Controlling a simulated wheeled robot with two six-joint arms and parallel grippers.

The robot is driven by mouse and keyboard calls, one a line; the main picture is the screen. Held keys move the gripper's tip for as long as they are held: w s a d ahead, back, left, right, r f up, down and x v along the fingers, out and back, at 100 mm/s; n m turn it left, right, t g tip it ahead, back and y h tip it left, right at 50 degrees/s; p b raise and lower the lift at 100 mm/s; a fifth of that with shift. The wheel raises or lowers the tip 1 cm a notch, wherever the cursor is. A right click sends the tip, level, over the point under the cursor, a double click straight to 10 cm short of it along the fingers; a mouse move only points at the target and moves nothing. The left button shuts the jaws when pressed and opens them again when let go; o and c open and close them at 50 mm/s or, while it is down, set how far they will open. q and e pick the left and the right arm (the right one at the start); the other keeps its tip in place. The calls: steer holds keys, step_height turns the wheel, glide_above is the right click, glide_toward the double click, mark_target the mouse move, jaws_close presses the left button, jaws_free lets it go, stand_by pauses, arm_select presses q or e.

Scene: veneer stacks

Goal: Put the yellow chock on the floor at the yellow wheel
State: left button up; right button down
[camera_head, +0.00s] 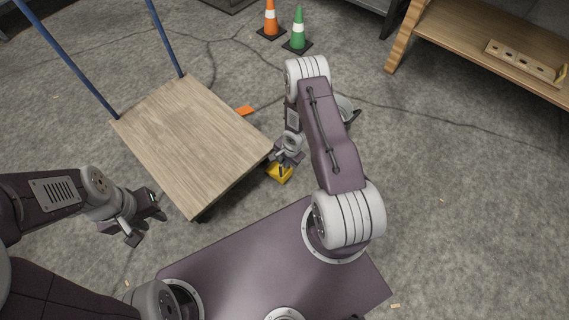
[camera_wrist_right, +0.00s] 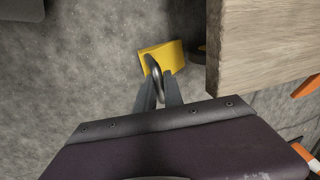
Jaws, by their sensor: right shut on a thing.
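The yellow chock (camera_head: 280,174) is at the near right corner of the wooden cart (camera_head: 190,140). It also shows in the right wrist view (camera_wrist_right: 172,52), with a grey loop handle (camera_wrist_right: 155,68) on it. My right gripper (camera_wrist_right: 158,82) is shut on that handle, above the chock. I cannot tell whether the chock touches the floor. A dark, yellowish rounded thing (camera_wrist_right: 199,50) beside the chock, under the cart's edge, may be the yellow wheel; the cart deck hides most of it. My left gripper (camera_head: 147,219) looks open and empty, left of the cart.
An orange block (camera_head: 245,110) lies on the floor by the cart's far right edge. An orange cone (camera_head: 270,20) and a green cone (camera_head: 298,32) stand at the back. A wooden bench (camera_head: 490,50) is at the upper right.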

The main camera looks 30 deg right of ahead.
steer(key=shift+f+b, duration=0.65)
steer(key=shift+b, duration=0.2)
steer(key=c, duration=1.5)
jaws_free()
steer(key=shift+o, duration=0.2)
